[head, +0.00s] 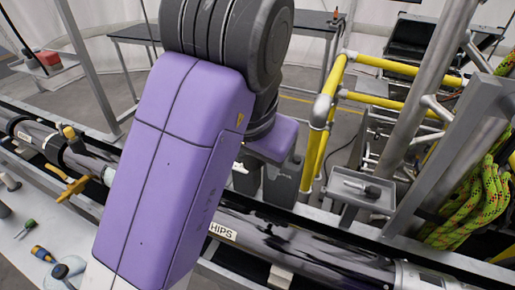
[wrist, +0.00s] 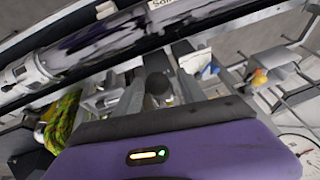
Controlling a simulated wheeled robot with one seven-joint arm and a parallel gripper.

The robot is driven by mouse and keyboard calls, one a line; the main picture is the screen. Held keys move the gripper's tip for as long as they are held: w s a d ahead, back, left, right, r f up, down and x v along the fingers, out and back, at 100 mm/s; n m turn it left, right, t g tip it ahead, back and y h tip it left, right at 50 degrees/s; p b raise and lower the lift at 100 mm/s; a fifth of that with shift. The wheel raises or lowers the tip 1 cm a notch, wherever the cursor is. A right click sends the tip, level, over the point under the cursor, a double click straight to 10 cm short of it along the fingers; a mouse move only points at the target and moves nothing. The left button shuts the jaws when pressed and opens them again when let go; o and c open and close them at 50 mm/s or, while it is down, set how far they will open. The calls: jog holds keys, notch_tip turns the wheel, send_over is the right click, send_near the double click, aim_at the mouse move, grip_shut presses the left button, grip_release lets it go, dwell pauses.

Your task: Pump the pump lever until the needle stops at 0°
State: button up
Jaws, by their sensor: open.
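My gripper (head: 264,192) hangs below the purple wrist in the head view, with its two dark fingers apart. The wrist view shows the fingers (wrist: 170,62) reaching toward the long pipe, with nothing clearly held. A dark round knob (wrist: 158,83) shows close to the fingers in the wrist view; I cannot tell whether it belongs to the pump lever. Part of a white round dial (wrist: 297,148) shows at the lower right edge of the wrist view. Its needle reading is too cut off and small to tell. I cannot clearly make out the pump lever in the head view.
A long dark pipe (head: 310,245) crosses the bench. Yellow railing (head: 322,110) stands behind my gripper. A grey tray (head: 362,190) with a dark tool and a green rope coil (head: 468,195) are at right. Hand tools, including a screwdriver (head: 42,254), lie at left.

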grip_shut()
dwell(1.5)
